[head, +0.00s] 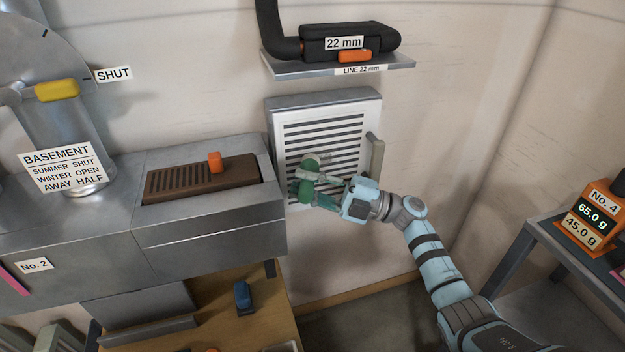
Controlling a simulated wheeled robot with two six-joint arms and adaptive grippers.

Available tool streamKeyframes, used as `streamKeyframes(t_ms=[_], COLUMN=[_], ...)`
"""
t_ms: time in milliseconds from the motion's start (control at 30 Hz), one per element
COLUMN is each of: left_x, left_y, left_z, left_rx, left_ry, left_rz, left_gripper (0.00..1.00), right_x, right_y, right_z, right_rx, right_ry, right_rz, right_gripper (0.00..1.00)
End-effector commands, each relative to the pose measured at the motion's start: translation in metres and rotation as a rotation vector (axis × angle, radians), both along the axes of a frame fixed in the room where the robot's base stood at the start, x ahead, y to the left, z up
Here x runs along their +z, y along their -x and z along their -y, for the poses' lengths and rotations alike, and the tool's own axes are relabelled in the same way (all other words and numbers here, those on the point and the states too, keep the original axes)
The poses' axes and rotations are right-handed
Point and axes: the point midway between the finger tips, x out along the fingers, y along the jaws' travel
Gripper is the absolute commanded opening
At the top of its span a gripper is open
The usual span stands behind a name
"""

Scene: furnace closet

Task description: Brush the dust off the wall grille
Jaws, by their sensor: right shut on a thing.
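The white wall grille (346,118) with dark horizontal slats is set in a grey frame on the back wall. A pale upright bar (376,158) is at its right side. My right gripper (304,180), with green fingers, is in front of the lower left of the grille. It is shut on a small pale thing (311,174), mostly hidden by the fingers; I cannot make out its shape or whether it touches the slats. The gripper and wrist cover part of the lower slats, and I cannot make out dust there. My left gripper is not in view.
A shelf (285,69) with a black tool marked 22 mm (380,38) sits above the grille. A metal duct box (215,220) with a brown slotted plate (180,183) is at left. A blue item (242,296) lies on a wooden surface below. A scale (592,215) stands right.

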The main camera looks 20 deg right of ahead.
Motion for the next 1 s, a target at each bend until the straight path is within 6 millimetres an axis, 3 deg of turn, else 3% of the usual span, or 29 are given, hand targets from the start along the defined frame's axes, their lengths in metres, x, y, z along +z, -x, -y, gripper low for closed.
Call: streamKeyframes(t_ms=[367,667,1000], left_x=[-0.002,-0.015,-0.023], left_y=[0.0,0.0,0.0], left_z=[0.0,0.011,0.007], left_rx=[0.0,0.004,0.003], left_ry=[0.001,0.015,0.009], left_rz=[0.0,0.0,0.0], left_gripper=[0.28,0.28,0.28], right_x=[-0.001,-0.002,0.0], right_y=[-0.001,0.0,0.002], right_z=[0.001,0.025,0.044], right_rx=[-0.001,-0.002,-0.001], right_ry=[0.001,0.001,0.001], right_rz=[0.001,0.0,0.001], right_gripper=[0.0,0.0,0.0])
